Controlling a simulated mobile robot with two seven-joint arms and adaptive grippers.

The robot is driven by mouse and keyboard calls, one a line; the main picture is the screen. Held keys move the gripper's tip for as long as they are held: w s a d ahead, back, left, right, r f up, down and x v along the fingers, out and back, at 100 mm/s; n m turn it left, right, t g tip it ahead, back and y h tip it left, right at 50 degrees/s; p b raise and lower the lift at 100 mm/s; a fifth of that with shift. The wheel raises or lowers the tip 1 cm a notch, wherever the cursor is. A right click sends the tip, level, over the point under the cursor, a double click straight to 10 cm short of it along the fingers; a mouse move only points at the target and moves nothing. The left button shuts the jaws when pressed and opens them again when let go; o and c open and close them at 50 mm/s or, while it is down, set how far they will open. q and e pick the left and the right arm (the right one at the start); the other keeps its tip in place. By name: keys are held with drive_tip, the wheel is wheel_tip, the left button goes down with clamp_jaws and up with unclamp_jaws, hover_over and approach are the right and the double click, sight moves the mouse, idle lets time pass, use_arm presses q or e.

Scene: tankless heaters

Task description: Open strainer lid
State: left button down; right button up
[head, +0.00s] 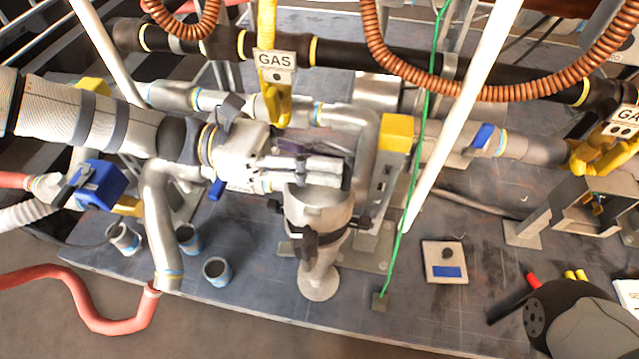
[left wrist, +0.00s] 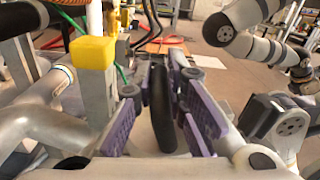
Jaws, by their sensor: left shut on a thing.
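The strainer (head: 316,210) is a grey metal body with dark clamps on its sides, upright above a round foot in the middle of the head view. My left gripper (head: 322,171) reaches in from the left, over the strainer's top. In the left wrist view, its purple-padded fingers (left wrist: 160,108) are shut on an upright dark, thin, rounded piece (left wrist: 160,110). This piece looks like part of the strainer lid, but I cannot tell for sure. The fingers hide much of the strainer's top, so I cannot tell how far the lid is raised. My right gripper is not visible.
A grey post with a yellow cap (head: 396,132) stands close right of the strainer. A yellow gas valve (head: 275,105) hangs behind my left gripper. A small plate (head: 444,261) lies on the panel.

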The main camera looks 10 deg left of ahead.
use_arm(q)
drive_tip(key=shift+w+r+n, duration=0.35)
drive_tip(key=shift+w+n, duration=0.5)
drive_tip(key=shift+n, duration=0.15)
drive_tip(key=shift+w+r, duration=0.1)
drive_tip(key=shift+w, duration=0.4)
drive_tip(key=shift+d, duration=0.1)
drive_tip(key=c, duration=1.7)
unclamp_jaws()
drive_tip(key=shift+o, duration=0.3)
drive_tip(key=shift+s+d, duration=0.1)
drive_tip(key=shift+d, duration=0.05)
drive_tip(key=a, duration=1.2)
